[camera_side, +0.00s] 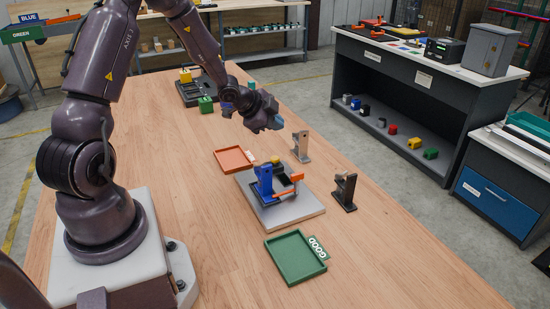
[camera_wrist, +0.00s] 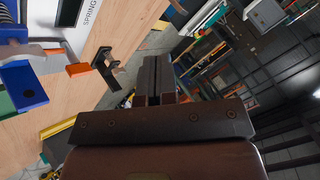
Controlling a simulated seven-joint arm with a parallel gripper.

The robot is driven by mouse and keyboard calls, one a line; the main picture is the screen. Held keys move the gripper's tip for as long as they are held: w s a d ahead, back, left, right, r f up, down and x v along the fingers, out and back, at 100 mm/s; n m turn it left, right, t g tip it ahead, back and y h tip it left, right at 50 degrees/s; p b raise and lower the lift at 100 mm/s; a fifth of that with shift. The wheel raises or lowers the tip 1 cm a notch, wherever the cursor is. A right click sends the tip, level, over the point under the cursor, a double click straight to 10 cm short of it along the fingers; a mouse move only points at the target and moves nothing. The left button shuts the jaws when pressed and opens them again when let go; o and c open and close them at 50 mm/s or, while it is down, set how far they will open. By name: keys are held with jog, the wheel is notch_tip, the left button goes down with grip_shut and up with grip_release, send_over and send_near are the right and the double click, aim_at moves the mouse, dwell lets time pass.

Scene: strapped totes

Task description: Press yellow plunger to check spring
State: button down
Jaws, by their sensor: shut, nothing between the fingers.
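My gripper (camera_side: 272,124) is shut and empty, held in the air behind a blue fixture (camera_side: 264,183) on a grey plate (camera_side: 312,209). In the wrist view its fingers (camera_wrist: 158,78) are close together with nothing between them. An orange bar (camera_side: 289,190) runs along the fixture, and a dark part (camera_side: 281,167) with a small yellowish top stands behind it. I cannot tell whether that top is the yellow plunger. A yellow block (camera_side: 185,76) also sits on a dark tray at the back left. The blue fixture shows at the wrist view's left edge (camera_wrist: 24,86).
An orange tray (camera_side: 234,160) lies behind the plate and a green GOOD tray (camera_side: 295,257) in front. A tan bracket (camera_side: 301,146) and a black bracket (camera_side: 345,191) stand to the right. A green block (camera_side: 206,104) is farther back. The near right tabletop is clear.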

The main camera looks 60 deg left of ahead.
aim_at(275, 159)
notch_tip(275, 159, down, 7)
jog(key=shift+f, duration=0.15)
jog(key=shift+f, duration=0.1)
dwell(2.2)
jog(key=shift+f, duration=0.3)
jog(key=shift+f, duration=0.7)
dwell(0.7)
dwell(0.4)
jog(key=shift+s+r, duration=0.1)
jog(key=shift+r, duration=1)
jog(key=shift+r, duration=0.1)
jog(key=shift+r, duration=2.45)
